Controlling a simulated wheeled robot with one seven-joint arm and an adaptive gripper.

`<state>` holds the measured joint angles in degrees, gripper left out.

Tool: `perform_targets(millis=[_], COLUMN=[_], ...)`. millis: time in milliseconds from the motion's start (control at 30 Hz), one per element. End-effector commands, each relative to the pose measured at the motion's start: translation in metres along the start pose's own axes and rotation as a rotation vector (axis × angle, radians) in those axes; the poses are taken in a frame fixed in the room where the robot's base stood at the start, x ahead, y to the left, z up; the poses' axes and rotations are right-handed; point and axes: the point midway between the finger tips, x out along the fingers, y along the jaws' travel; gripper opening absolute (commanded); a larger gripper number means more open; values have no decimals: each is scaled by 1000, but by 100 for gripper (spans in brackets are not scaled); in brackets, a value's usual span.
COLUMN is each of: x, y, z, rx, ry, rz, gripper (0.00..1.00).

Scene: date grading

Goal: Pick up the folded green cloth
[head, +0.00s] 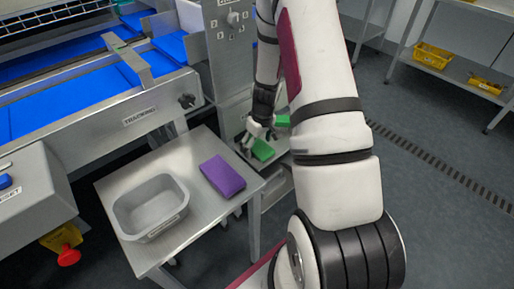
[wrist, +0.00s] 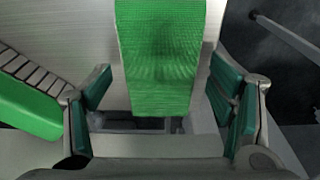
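The folded green cloth (head: 262,150) lies on a low metal shelf in the head view, right under my gripper (head: 257,133). In the wrist view the green cloth (wrist: 160,55) runs from the top edge down to the middle, with a woven surface. My gripper (wrist: 162,98) is open. Its two green-padded fingers stand on either side of the cloth's near end, with a gap on each side. The cloth's far end is out of the wrist view. I cannot tell the fingertips' height over the shelf.
A green piece with a ribbed grey side (wrist: 28,105) lies left of the left finger. Another green patch (head: 283,120) shows partly behind my arm. A metal table (head: 205,150) bears a grey tub (head: 150,208) and a purple cloth (head: 222,176). A conveyor machine (head: 150,115) stands behind.

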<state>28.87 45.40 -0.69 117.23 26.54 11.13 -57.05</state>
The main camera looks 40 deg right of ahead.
Motion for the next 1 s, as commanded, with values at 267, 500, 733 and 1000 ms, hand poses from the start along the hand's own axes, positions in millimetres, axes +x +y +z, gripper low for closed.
perform_targets(millis=[267,500,733,1000], x=[0,-1,-15,-42], y=[0,0,0,-2], z=[0,0,-3,18], rx=[0,0,-2,5], ry=[0,-1,2,-2], rz=[0,0,2,-2], gripper=[31,31,31,31])
